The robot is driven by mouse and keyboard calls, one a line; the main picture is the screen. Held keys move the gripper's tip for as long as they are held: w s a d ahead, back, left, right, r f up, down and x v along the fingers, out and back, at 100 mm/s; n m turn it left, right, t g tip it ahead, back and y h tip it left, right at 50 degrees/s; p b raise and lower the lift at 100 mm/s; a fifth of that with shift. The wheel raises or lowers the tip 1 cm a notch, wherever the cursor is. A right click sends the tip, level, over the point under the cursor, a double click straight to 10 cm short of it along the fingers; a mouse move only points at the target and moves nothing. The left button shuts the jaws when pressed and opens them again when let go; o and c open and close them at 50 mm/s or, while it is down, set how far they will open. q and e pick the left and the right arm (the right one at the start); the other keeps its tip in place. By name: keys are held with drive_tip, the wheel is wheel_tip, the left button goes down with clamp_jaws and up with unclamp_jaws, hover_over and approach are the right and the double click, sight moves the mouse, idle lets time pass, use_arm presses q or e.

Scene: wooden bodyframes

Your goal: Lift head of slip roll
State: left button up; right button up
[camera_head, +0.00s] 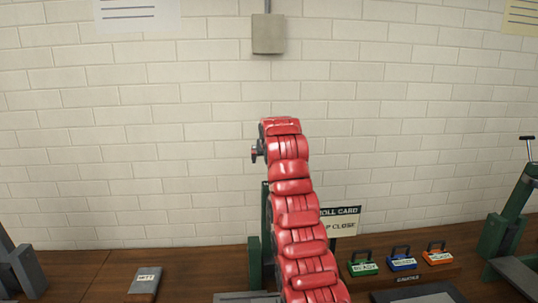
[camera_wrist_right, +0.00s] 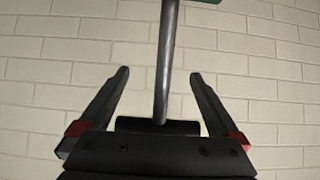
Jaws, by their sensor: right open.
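In the head view, a green frame (camera_head: 254,264), which may be the slip roll, stands on the bench mostly hidden behind my red segmented arm. Its head cannot be made out there. In the right wrist view, a grey metal rod (camera_wrist_right: 167,50) runs down between the fingers of my right gripper (camera_wrist_right: 158,75) to a dark crossbar (camera_wrist_right: 157,126) close to the palm. The right gripper is open, with a finger on each side of the rod and visible gaps to both. A bit of green (camera_wrist_right: 207,1) shows at the top edge. My left gripper is not in view.
A green machine with a T-handle (camera_head: 511,215) stands right. A brick wall (camera_head: 150,120) is behind.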

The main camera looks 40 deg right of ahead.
drive_tip(key=b+v, duration=0.4)
drive_tip(key=v, duration=0.3)
drive_tip(key=shift+s+a+r, duration=0.1)
drive_tip(key=shift+a+r, duration=0.05)
drive_tip(key=shift+r, duration=0.25)
drive_tip(key=p+v, duration=0.3)
drive_tip(key=v, duration=0.6)
